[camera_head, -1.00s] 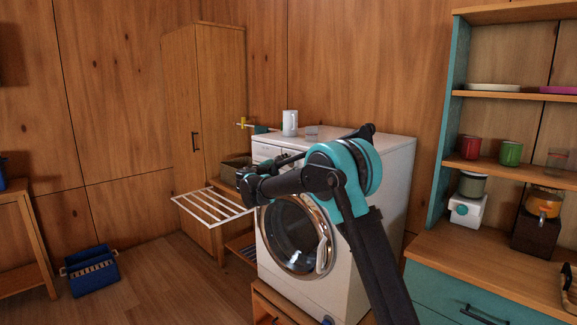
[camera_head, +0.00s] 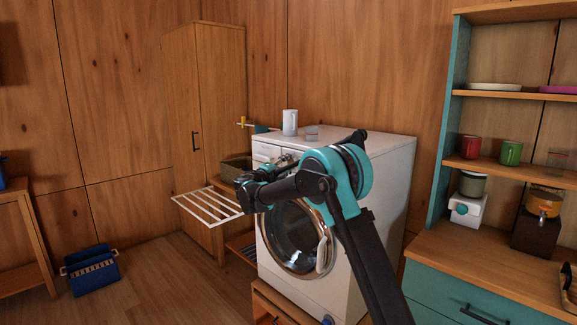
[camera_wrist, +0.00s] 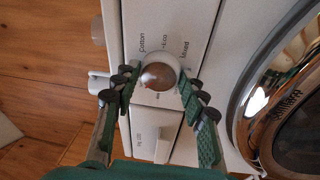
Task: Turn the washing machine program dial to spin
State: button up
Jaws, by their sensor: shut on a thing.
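The white washing machine (camera_head: 385,160) stands in the middle of the head view, its round door (camera_head: 297,238) shut. In the wrist view its program dial (camera_wrist: 159,76) is a round, shiny knob on the white control panel (camera_wrist: 150,18). The words Cotton, Eco and Mixed show around it; other lettering is partly hidden or too small to read. My gripper (camera_wrist: 158,86) has one green finger on each side of the dial and is shut on it. I cannot tell which program the dial points to. In the head view my arm hides the dial.
A white slatted drying rack (camera_head: 207,203) juts out left of the machine. The detergent drawer (camera_wrist: 157,137) is beside the dial in the wrist view. Shelves stand right.

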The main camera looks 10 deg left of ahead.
jog(key=shift+f+m, duration=0.1)
jog(key=shift+m, duration=0.5)
jog(key=o, duration=1.2)
jog(key=shift+a, duration=0.1)
jog(key=v, duration=1.2)
jog(key=shift+f, duration=0.1)
